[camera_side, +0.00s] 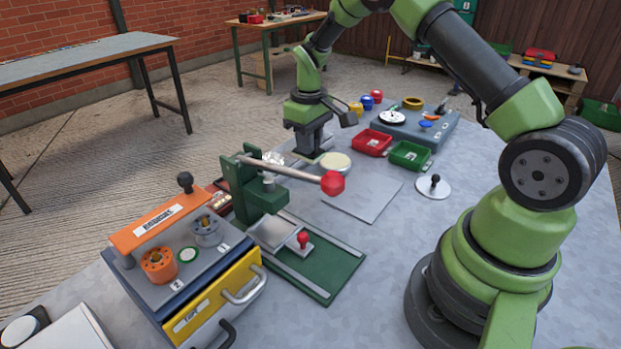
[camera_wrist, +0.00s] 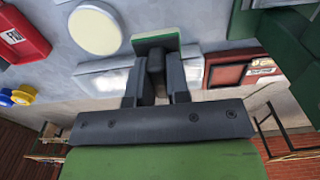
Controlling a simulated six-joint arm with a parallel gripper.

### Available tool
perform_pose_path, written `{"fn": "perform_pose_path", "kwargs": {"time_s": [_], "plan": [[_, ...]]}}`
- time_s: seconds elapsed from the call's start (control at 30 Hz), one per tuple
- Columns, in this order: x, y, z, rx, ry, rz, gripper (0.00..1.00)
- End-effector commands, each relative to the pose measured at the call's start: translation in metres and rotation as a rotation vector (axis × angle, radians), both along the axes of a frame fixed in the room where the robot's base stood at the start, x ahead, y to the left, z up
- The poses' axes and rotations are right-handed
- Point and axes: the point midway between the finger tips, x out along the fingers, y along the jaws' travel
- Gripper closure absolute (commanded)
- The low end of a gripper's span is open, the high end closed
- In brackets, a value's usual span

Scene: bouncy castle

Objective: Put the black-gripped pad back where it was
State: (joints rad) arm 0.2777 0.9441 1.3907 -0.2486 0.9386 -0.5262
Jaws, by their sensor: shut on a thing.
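My gripper (camera_wrist: 155,85) is shut on the black grip (camera_wrist: 155,63) of a small pad. The pad (camera_wrist: 155,41) shows as a green slab with a paler edge beyond the fingertips in the wrist view. In the side view my gripper (camera_side: 310,150) is low over the back of the table, just left of a round cream disc (camera_side: 336,162). The held pad is mostly hidden there. The cream disc also shows in the wrist view (camera_wrist: 95,31), left of the pad and apart from it. I cannot tell whether the pad touches the surface.
A green press (camera_side: 262,195) with a red-knobbed lever (camera_side: 333,183) stands left of my gripper. Red (camera_side: 372,142) and green (camera_side: 410,155) trays lie to the right. A white disc with a black knob (camera_side: 434,188) stands nearer my base. A grey plate (camera_side: 362,197) lies bare in the middle.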

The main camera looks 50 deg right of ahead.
Motion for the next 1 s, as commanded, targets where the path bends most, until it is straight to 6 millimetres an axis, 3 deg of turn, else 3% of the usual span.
{"fn": "perform_pose_path", "kwargs": {"time_s": [0.1,0.5,0.93,0.97,1.0], "plan": [[-0.001,0.0,-0.024,0.002,0.004,0.0,1.0],[-0.001,-0.001,-0.074,0.001,0.0,0.0,1.0],[-0.001,-0.001,-0.081,0.0,-0.002,0.0,1.0],[-0.001,-0.001,-0.081,0.0,-0.002,0.0,0.81],[0.0,-0.001,-0.081,0.0,-0.003,0.0,0.72]]}}
